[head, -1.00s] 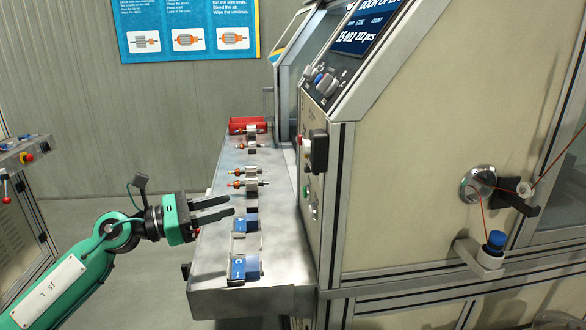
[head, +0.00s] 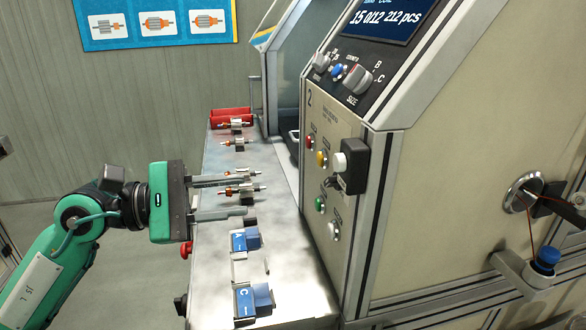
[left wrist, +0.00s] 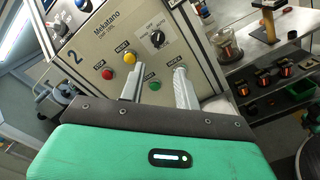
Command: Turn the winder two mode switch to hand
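The winder two panel, marked 2, is on the machine front. Its mode switch is a black rotary knob (left wrist: 158,38) on a pale plate in the left wrist view, above and between my fingertips. I cannot read its setting surely. My left gripper (head: 252,196) is open and empty, above the metal shelf and left of the panel, apart from the switch. Its two fingers also show in the left wrist view (left wrist: 157,70), pointing at the panel. My right gripper is not in view.
Red (head: 310,142), yellow (head: 322,158) and green (head: 320,204) buttons sit near the switch. The metal shelf (head: 220,165) holds armatures and blue blocks below my left gripper. A sloped panel with a size knob (head: 357,79) is above.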

